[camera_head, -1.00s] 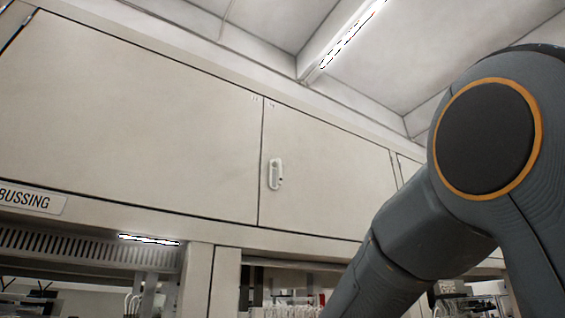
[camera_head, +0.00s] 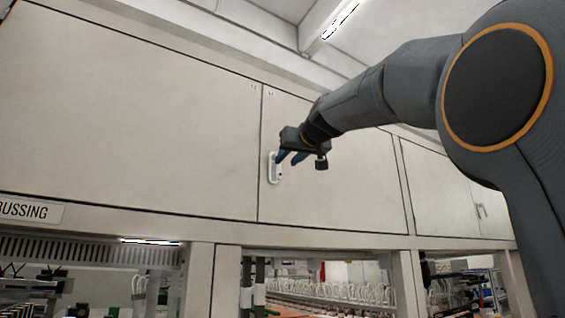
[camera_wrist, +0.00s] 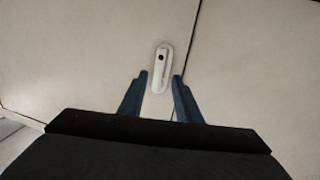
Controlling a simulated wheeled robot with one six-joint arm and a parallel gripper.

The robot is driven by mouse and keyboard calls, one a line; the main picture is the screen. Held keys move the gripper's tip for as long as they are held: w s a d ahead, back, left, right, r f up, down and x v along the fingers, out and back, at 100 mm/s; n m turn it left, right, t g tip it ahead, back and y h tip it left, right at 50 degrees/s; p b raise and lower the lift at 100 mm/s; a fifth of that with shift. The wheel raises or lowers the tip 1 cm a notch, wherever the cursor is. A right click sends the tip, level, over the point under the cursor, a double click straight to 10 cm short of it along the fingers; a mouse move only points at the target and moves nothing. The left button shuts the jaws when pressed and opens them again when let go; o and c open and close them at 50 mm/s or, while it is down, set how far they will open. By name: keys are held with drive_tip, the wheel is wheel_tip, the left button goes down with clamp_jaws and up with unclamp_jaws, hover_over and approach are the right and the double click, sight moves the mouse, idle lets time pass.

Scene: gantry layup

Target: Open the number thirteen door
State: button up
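Two large cream overhead cabinet doors meet at a vertical seam, a left door (camera_head: 120,110) and a right door (camera_head: 330,195). Each has a small label by the seam at its top, the left label (camera_head: 254,87) and the right label (camera_head: 270,93), too small to read surely. A white handle (camera_head: 274,168) is on the right door near the seam; it also shows in the wrist view (camera_wrist: 162,64). My gripper (camera_head: 288,158) is in front of the handle. In the wrist view my gripper (camera_wrist: 160,80) is open, its fingertips just short of the handle, which lies between their lines.
A cabinet (camera_head: 445,195) with another handle (camera_head: 481,211) stands farther right. A "BUSSING" sign (camera_head: 24,210) is at the lower left. Below the doors are frame posts (camera_head: 228,280) and an open bay with white cables (camera_head: 340,290). A ceiling light (camera_head: 340,18) is above.

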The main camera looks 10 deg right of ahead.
sight(280, 167)
drive_tip(key=w+p, duration=0.1)
drive_tip(key=w, duration=0.3)
drive_tip(key=w+p, duration=0.1)
drive_tip(key=shift+w+a+p, duration=0.35)
drive_tip(key=shift+w, duration=0.05)
clamp_jaws()
